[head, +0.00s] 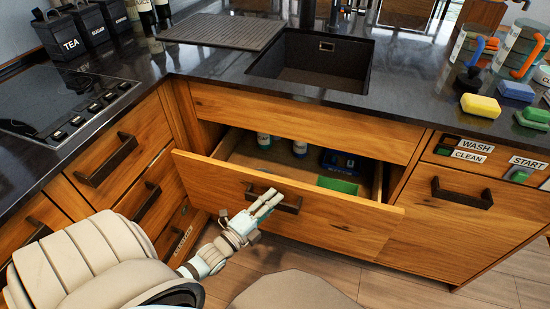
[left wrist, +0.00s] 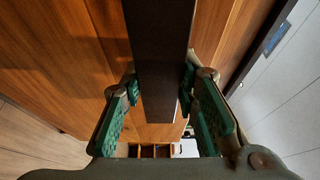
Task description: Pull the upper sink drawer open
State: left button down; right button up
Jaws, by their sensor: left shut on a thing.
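The upper sink drawer (head: 340,225) stands pulled out below the sink, its wooden front well clear of the cabinet and its inside showing. Its dark bar handle (head: 289,206) is on the front. My left gripper (head: 266,200) is at this handle, its fingers shut around it. In the left wrist view the dark handle (left wrist: 163,60) runs between the two green-padded fingers. Part of the handle is hidden behind the fingers in the head view. My right gripper is in neither view.
The sink (head: 312,82) is above. Wooden floor (head: 400,283) lies in front.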

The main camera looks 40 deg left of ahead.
pick_arm(q)
jog(key=s+d+p, duration=0.2)
jog(key=s, duration=0.6)
jog(key=s+d+p, duration=0.2)
jog(key=s+d, duration=0.1)
jog(key=s, duration=0.5)
jog(key=shift+d, duration=0.25)
jog(key=c, duration=1.2)
grip_release()
jog(key=shift+w, duration=0.1)
jog(key=s, duration=1.2)
jog(key=shift+a, duration=0.35)
